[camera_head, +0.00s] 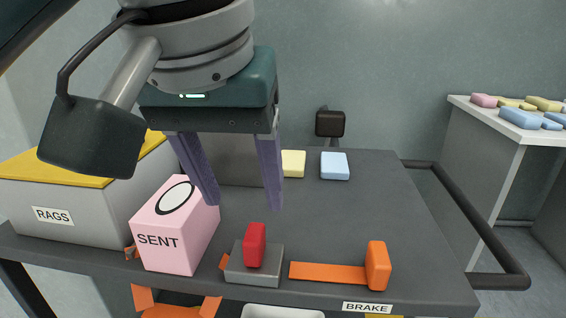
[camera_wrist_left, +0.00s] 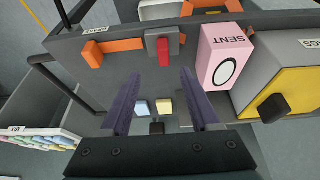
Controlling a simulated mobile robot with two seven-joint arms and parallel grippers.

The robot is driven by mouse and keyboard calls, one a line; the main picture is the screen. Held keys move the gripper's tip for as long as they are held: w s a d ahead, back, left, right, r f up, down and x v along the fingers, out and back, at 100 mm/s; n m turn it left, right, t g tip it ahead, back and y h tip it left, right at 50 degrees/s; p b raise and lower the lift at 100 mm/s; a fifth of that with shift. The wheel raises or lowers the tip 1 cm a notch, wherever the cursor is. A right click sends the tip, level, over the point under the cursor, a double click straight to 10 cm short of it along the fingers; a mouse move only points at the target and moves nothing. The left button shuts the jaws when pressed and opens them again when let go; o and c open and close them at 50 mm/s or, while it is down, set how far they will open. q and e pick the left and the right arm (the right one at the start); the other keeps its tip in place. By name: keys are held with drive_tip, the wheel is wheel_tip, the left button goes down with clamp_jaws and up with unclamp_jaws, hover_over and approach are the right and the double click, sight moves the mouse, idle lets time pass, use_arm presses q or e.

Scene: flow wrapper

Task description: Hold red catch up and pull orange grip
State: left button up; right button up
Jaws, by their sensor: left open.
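The red catch (camera_head: 255,244) stands upright on a small grey block (camera_head: 253,272) near the front edge of the grey cart top. It also shows in the left wrist view (camera_wrist_left: 163,52). The orange grip (camera_head: 377,266) stands to its right, at the end of a flat orange strip (camera_head: 328,272); it also shows in the left wrist view (camera_wrist_left: 92,54). My left gripper (camera_head: 246,207) is open and empty, fingers pointing down, above and behind the red catch and apart from it. The left wrist view shows its two purple fingers (camera_wrist_left: 157,100) spread. My right gripper is not in view.
A pink SENT box (camera_head: 180,238) stands left of the catch, near my left gripper. A grey RAGS box (camera_head: 70,212) with a yellow lid is further left. Yellow (camera_head: 293,163) and blue (camera_head: 335,166) blocks lie behind. A BRAKE label (camera_head: 367,307) is on the front edge.

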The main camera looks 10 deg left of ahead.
sight(254, 233)
use_arm(q)
drive_tip(key=x, duration=1.1)
drive_tip(key=shift+w+a, duration=0.35)
drive_tip(key=shift+w, duration=0.15)
clamp_jaws()
